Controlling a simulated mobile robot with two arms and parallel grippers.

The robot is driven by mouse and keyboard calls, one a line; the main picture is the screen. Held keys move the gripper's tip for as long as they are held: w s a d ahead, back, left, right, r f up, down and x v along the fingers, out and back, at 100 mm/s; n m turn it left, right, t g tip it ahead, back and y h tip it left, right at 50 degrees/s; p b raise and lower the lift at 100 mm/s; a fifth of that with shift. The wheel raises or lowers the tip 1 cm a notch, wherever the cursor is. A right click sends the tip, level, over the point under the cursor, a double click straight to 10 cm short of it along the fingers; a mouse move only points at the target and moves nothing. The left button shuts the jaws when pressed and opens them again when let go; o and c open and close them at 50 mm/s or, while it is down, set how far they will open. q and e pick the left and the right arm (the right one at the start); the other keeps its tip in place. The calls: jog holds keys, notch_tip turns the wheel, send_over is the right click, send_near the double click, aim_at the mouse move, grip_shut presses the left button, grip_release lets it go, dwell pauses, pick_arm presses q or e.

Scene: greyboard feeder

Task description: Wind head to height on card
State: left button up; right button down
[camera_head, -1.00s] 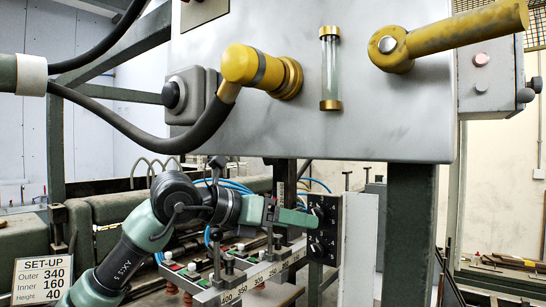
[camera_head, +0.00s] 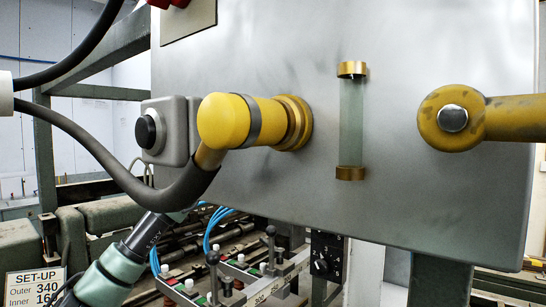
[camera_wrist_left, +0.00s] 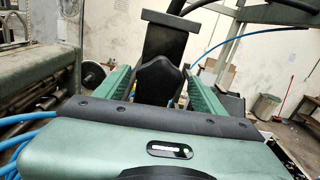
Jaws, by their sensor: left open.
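The set-up card (camera_head: 34,287) is at the lower left of the head view. It reads Outer 340 and an Inner value partly cut off; nothing below that shows. A black plate with numbered dials (camera_head: 326,257) shows below the big grey panel (camera_head: 420,190). A yellow crank-like handle (camera_head: 510,118) sits on the panel's right side. My left arm rises at the lower left; its gripper is hidden in the head view. In the left wrist view the left gripper (camera_wrist_left: 158,88) has its green fingers apart, with a dark rounded shape between or beyond them; contact cannot be told. My right gripper is not in view.
A yellow hose elbow (camera_head: 240,122) and a glass tube (camera_head: 351,120) stick out from the panel. A grey box with a black button (camera_head: 148,131) is at the panel's left. Small levers and a number scale (camera_head: 262,298) lie below. Blue hoses run behind.

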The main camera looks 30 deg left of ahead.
pick_arm(q)
jog(key=shift+w+a+f, duration=0.1)
jog(key=shift+w+f, duration=0.05)
jog(key=shift+w, duration=0.55)
jog(key=shift+s, duration=0.1)
jog(key=shift+c, duration=0.3)
jog(key=c, duration=1.3)
